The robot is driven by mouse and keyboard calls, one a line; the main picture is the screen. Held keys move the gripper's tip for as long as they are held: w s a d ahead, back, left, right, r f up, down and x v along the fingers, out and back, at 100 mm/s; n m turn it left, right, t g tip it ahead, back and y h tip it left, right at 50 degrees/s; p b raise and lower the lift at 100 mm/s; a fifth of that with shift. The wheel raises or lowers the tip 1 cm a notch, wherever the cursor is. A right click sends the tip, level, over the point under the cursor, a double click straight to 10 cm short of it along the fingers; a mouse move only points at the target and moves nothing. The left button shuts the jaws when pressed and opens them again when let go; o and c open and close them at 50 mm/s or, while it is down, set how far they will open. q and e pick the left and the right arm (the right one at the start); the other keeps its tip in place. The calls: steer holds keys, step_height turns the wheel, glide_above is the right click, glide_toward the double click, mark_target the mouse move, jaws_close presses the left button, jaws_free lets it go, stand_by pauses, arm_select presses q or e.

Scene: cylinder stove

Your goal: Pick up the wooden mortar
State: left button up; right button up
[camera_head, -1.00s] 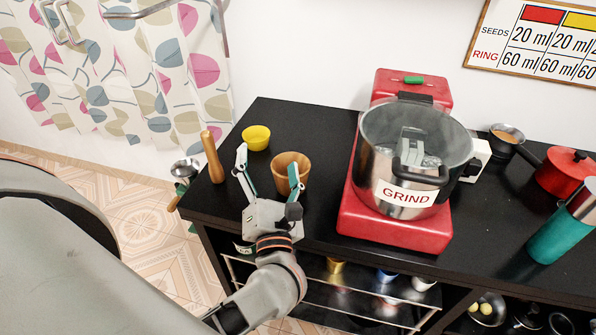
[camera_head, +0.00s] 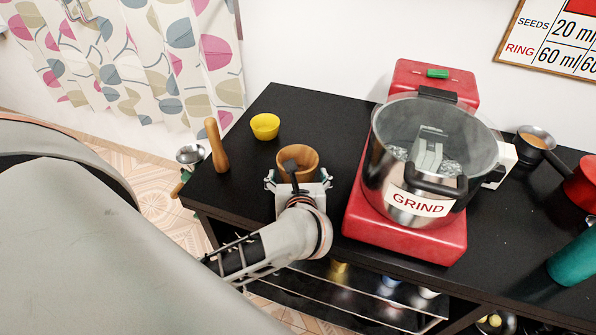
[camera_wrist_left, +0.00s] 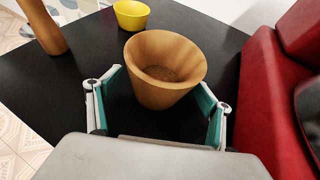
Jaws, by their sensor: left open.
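The wooden mortar (camera_head: 298,161) stands upright on the black table, left of the red grinder. It also shows in the left wrist view (camera_wrist_left: 162,78), with its open top facing up. My left gripper (camera_head: 297,182) is open, just in front of the mortar. In the left wrist view its two teal-padded fingers (camera_wrist_left: 160,95) stand on either side of the mortar's lower part, with the left finger visibly apart from it. My right gripper is not in view.
A wooden pestle (camera_head: 216,146) stands left of the mortar, and a yellow bowl (camera_head: 265,127) sits behind it. The red grinder base (camera_head: 405,232) with its steel pot (camera_head: 392,185) is close on the right. The black table (camera_head: 330,115) is bare behind the mortar.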

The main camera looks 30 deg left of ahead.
arm_select(q)
steer(key=shift+x, duration=1.25)
steer(key=c, duration=1.4)
steer(key=shift+c, duration=0.2)
steer(key=shift+r, duration=0.1)
step_height(320, 180, up, 20)
steer(key=p, duration=0.4)
